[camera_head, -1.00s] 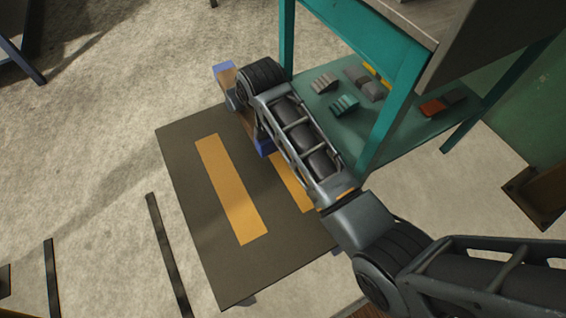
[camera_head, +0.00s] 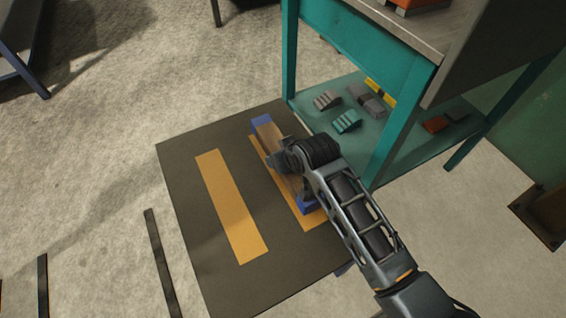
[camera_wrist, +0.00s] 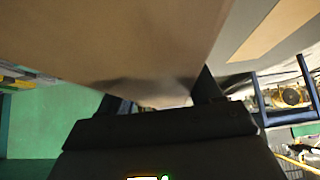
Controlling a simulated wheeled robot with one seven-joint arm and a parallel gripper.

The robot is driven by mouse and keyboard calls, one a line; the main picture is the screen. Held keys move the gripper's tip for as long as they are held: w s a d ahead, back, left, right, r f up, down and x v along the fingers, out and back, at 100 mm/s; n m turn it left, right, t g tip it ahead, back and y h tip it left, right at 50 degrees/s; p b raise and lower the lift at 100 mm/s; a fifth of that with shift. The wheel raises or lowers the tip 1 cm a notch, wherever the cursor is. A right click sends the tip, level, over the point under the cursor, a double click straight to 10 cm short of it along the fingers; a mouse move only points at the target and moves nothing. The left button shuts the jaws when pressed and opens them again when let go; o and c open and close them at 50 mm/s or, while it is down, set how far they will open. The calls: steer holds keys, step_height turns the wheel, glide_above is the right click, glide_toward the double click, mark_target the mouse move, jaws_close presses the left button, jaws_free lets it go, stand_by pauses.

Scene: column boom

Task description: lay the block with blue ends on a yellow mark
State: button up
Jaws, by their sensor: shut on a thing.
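The wooden block with blue ends (camera_head: 266,130) is over the right yellow mark (camera_head: 313,219) on the dark board (camera_head: 190,192). It lies nearly along that mark, and one blue end shows at the top, the other at the bottom beside my arm. I cannot tell whether it touches the board. My gripper (camera_head: 288,160) is shut on the block near its middle; my wrist hides part of both block and mark. In the wrist view the block (camera_wrist: 120,38) fills the top, between the fingers (camera_wrist: 160,95). The left yellow mark (camera_head: 232,208) is bare.
A teal workbench (camera_head: 365,45) stands close to the right of the board. Its lower shelf (camera_head: 400,150) holds several small grey, teal and red pieces. Dark strips (camera_head: 160,262) lie on the floor at left. The floor beyond the board's left side is mostly clear.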

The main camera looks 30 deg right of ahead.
mark_target(298, 176)
steer(key=shift+f+b, duration=0.4)
steer(key=shift+f, duration=1.1)
steer(key=shift+f, duration=0.15)
steer(key=o, duration=1.6)
steer(key=shift+c, duration=0.2)
steer(key=shift+r, duration=0.2)
steer(key=p+v, duration=0.3)
steer(key=v, duration=0.9)
steer(key=shift+f+p, duration=0.1)
steer(key=shift+p, duration=0.2)
steer(key=shift+s, duration=0.1)
